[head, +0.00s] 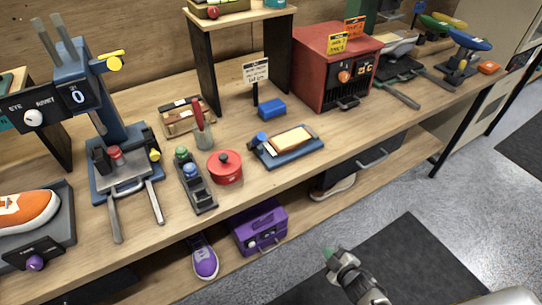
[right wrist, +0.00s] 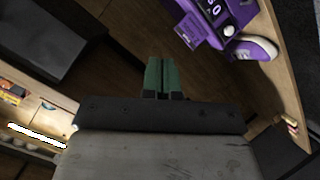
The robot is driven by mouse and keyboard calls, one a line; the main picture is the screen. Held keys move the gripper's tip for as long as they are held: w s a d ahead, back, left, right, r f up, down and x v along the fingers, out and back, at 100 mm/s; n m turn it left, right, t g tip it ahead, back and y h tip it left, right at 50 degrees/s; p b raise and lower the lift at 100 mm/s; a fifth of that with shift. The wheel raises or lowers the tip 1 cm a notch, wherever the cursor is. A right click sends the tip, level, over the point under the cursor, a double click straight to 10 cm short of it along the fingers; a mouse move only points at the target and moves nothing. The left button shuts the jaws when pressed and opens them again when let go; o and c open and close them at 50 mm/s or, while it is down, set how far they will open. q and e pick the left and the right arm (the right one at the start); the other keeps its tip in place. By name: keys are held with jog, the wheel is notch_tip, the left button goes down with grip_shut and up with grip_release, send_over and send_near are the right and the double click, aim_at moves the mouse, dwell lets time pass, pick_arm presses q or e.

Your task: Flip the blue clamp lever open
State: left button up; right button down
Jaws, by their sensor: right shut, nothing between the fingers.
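A blue upright machine (head: 120,130) with a dial reading 0 stands on the left of the bench in the head view. It has grey upright handles on top and grey prongs (head: 115,215) in front. A blue shoe-shaped form (head: 470,40) on a blue stand is at the far right end. I cannot tell which part is the blue clamp lever. My right gripper (head: 328,254) is low in front of the bench, apart from all of these. Its green fingers (right wrist: 162,73) are shut and empty in the right wrist view. My left gripper is not in view.
The bench holds a red box (head: 335,65), a red pot (head: 226,167), a blue tray with a sponge (head: 290,146) and a black caddy (head: 196,185). An orange sneaker (head: 25,210) is at left. A purple case (head: 260,228) and purple sneaker (head: 204,260) are below. Grey floor lies right.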

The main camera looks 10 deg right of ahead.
aim_at(257, 140)
jog(key=w+a+r+n+t+y+b, duration=0.2)
jog(key=w+r+n+t+y, duration=0.4)
jog(key=r, duration=0.7)
pick_arm(q)
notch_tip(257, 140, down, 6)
jog(key=b, duration=0.2)
jog(key=shift+b, duration=0.4)
pick_arm(e)
jog(key=a+r+n+g+y, duration=0.2)
jog(key=r+n+g+y, duration=0.1)
jog(key=r+n, duration=0.4)
jog(key=w+a+r+n+g+y, duration=0.1)
jog(key=a+r+n+g+y, duration=0.2)
jog(key=r+n+y, duration=0.3)
jog(key=shift+w+r+n+g, duration=0.15)
jog(key=shift+r+n+g, duration=0.15)
jog(key=shift+r+n, duration=0.75)
jog(key=shift+a, duration=0.1)
